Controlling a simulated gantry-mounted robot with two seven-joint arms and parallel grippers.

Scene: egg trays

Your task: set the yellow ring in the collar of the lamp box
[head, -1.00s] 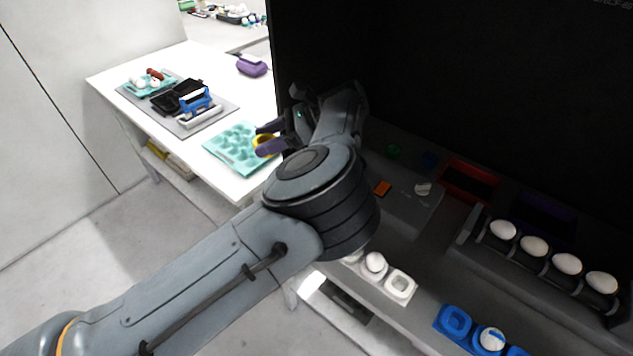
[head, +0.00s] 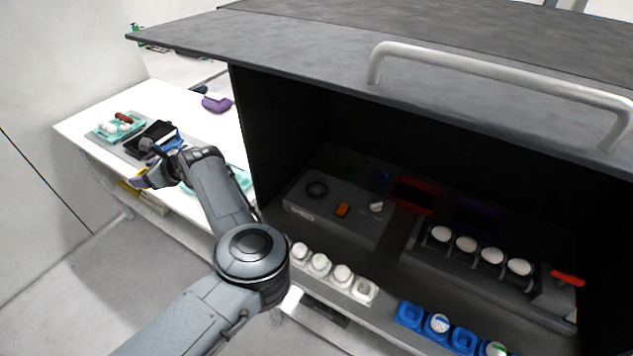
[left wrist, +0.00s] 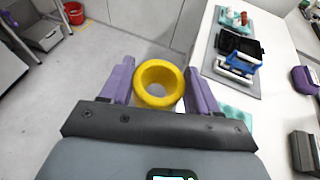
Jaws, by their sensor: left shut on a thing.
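The yellow ring (left wrist: 159,84) is between the two purple fingers of my left gripper (left wrist: 158,92), which is shut on it. In the head view my left gripper (head: 143,178) is over the front edge of the white table, and only a little yellow of the ring shows there. The lamp box (head: 338,208) appears to be the grey box inside the dark hooded cabinet, with a dark round collar (head: 317,189) on top, an orange switch and a pale knob. The collar looks empty. My right gripper is not in view.
The cabinet's raised lid with a grey handle (head: 500,80) overhangs the lamp box. White cups with eggs (head: 320,264) and blue cups (head: 410,314) line its front ledge. Eggs lie on a roller rack (head: 480,262) at right. A teal tray (head: 240,178) sits on the white table (head: 85,120).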

